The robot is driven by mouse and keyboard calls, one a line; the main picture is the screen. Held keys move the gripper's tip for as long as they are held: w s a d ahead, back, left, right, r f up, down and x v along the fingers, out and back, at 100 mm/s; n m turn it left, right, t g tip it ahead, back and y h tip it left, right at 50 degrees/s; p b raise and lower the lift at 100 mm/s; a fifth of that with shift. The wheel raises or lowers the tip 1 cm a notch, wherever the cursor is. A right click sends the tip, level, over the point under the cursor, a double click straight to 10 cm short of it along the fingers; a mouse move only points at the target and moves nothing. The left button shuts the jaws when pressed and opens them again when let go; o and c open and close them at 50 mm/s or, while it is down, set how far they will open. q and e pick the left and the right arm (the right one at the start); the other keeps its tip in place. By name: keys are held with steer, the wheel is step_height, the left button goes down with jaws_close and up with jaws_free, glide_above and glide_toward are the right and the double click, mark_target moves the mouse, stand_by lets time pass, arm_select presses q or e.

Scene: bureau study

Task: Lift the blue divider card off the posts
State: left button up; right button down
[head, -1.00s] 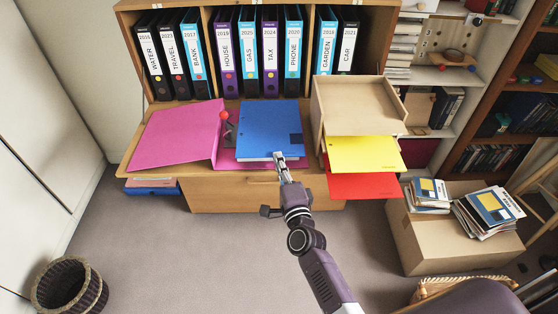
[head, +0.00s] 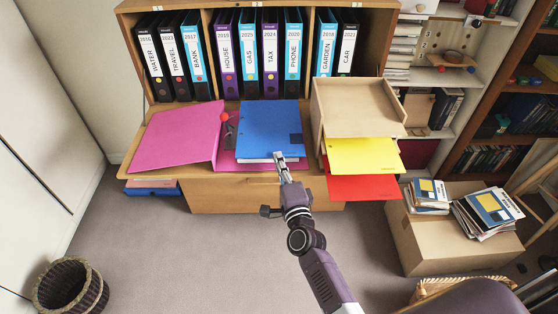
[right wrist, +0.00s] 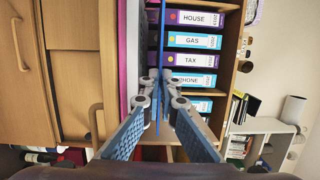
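The blue divider card (head: 268,128) lies flat over the right part of an open pink binder (head: 178,138) on the bureau's writing surface. A white paper edge shows below the card's front edge. The posts are hidden; a red-knobbed lever (head: 224,117) shows left of the card. My right gripper (head: 279,157) is at the card's front edge. My left gripper is not in view.
A wooden tray (head: 358,106) stands close to the card's right, with a yellow folder (head: 365,154) and a red folder (head: 364,188) sticking out below. Upright binders (head: 248,55) fill the shelf behind. A cardboard box (head: 440,250) stands on the floor at right.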

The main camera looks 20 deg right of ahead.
step_height(320, 180, up, 6)
steer(key=p, duration=0.5)
steer(key=shift+f, duration=0.1)
stand_by(0.4)
